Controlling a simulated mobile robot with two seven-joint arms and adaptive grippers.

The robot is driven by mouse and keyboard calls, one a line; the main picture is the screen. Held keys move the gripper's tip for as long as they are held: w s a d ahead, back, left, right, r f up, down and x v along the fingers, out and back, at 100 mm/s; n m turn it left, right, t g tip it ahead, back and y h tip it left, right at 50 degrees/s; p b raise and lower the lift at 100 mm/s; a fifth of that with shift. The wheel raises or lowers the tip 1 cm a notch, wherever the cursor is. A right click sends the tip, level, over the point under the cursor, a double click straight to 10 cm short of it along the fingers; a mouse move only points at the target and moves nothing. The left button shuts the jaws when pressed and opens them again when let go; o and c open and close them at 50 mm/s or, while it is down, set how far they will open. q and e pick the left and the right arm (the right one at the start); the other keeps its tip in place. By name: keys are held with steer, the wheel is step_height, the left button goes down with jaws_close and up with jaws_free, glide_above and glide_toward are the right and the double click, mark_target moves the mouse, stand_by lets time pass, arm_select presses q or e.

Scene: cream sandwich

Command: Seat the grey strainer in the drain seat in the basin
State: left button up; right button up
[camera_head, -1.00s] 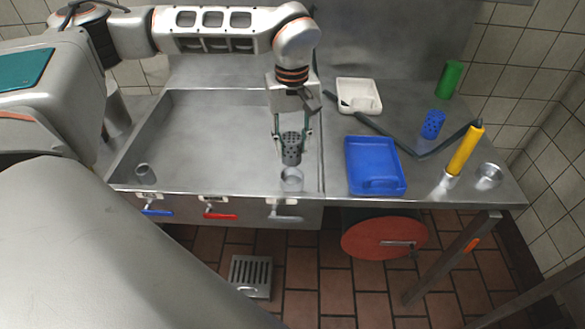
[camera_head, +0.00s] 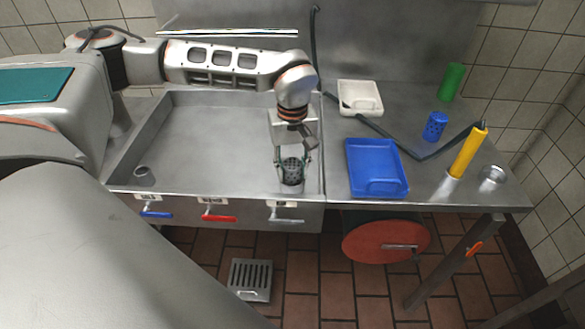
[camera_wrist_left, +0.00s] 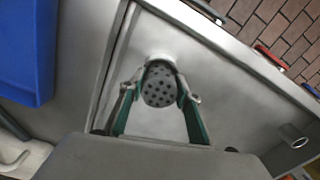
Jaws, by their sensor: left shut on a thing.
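The grey strainer (camera_head: 292,172) is a dark perforated cup near the front right of the basin (camera_head: 200,180). My left gripper (camera_head: 292,160) is shut on it and points down. In the left wrist view the strainer (camera_wrist_left: 159,86) is between the two green-edged fingers (camera_wrist_left: 160,95). A pale round drain seat (camera_wrist_left: 160,62) shows just beyond the strainer there, partly covered by it. In the head view the strainer hides most of that seat. I cannot tell whether the strainer's lower end is inside it. My right gripper is not in view.
A second round socket (camera_head: 143,172) sits at the basin's front left. On the counter to the right are a blue tray (camera_head: 377,188), a white tray (camera_head: 360,84), a blue perforated cup (camera_head: 434,126), a green cylinder (camera_head: 451,82), a yellow cylinder (camera_head: 468,153) and an empty metal ring (camera_head: 491,175).

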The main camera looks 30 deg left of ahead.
mark_target(292, 165)
arm_select(q)
steer(key=o, duration=1.1)
steer(key=shift+f, duration=0.15)
step_height(292, 165, up, 12)
steer(key=shift+r+p, duration=0.2)
steer(key=shift+p, duration=0.45)
